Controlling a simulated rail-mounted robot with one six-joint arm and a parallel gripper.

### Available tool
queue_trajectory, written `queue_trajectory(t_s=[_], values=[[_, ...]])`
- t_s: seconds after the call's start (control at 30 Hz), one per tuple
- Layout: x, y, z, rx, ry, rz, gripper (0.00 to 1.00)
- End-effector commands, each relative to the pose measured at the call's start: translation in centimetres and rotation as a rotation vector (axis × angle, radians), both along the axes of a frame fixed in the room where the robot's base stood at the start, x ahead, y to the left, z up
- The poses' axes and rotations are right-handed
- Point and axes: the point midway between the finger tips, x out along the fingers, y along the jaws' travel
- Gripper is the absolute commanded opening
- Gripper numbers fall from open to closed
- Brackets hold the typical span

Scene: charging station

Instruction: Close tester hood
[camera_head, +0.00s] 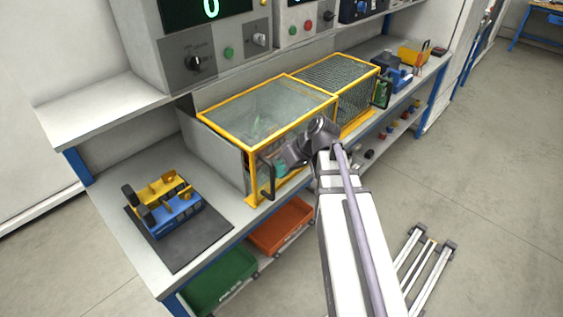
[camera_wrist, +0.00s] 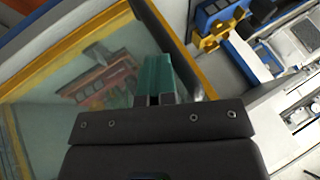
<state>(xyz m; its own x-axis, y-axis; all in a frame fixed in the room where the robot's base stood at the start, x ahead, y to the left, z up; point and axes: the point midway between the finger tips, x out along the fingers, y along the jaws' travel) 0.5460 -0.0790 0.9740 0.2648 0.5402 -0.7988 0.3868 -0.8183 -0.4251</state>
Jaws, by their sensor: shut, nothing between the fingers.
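The tester hood (camera_head: 262,112) is a clear box with a yellow frame on the bench, beside a mesh-covered cage. Its top looks about level and its front frame reaches down to the bench; I cannot tell if it is fully seated. A dark handle (camera_head: 267,177) is at its front left. My gripper (camera_head: 281,168) is at the hood's front, right of the handle, partly hidden by my arm. In the wrist view, the teal fingers (camera_wrist: 158,78) are together and empty, over the clear panel (camera_wrist: 65,110) beside its yellow edge. Contact cannot be told.
The mesh cage (camera_head: 337,82) adjoins the hood on the right. A blue and yellow device (camera_head: 165,203) sits on a dark mat (camera_head: 190,246) at left. Control boxes stand on the shelf above. Green (camera_head: 222,280) and orange (camera_head: 281,226) bins are below. The floor at right is mostly clear.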

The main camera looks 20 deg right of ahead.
Motion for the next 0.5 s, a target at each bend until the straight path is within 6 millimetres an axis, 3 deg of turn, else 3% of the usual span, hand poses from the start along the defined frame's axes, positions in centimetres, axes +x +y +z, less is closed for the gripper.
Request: queue_trajectory(t_s=[0.5], values=[[-0.66,0.69,-0.03,0.001,0.001,-0.006,0.00]])
